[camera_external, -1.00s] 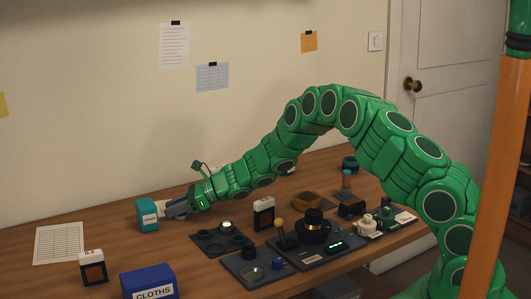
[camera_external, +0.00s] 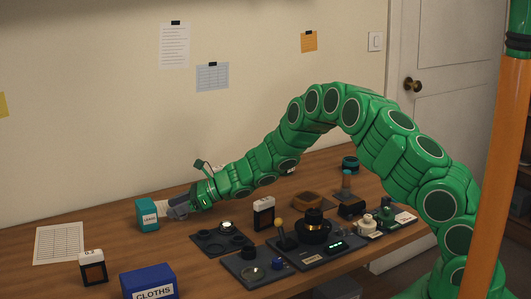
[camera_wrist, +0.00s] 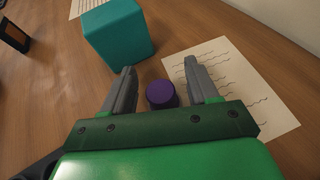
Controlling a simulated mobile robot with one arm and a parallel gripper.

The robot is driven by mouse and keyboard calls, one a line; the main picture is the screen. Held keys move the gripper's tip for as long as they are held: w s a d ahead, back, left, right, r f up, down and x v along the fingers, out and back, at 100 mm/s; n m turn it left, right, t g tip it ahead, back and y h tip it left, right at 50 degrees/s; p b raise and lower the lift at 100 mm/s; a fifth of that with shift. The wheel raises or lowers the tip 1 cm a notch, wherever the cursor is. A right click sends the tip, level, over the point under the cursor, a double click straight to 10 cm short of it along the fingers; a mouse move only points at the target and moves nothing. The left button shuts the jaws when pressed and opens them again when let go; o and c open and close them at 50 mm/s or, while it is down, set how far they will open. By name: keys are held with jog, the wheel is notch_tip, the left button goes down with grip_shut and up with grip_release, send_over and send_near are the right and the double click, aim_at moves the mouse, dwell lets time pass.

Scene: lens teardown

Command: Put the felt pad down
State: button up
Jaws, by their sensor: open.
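My gripper (camera_wrist: 160,72) is open, low over the far left of the wooden table. In the outside view my gripper (camera_external: 172,209) is just right of a teal box. A small round purple piece (camera_wrist: 161,94), which may be the felt pad, shows between the two fingers in the wrist view. It appears to rest at the edge of a written white sheet (camera_wrist: 229,85), with a gap to each finger. The outside view does not show the purple piece.
The teal box (camera_wrist: 117,34) stands close by the left finger; it also shows in the outside view (camera_external: 147,214). A gridded sheet (camera_external: 59,243) lies at left.

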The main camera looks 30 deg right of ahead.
jog(key=v, duration=1.1)
jog(key=shift+s+r, duration=0.1)
jog(key=shift+r, duration=0.1)
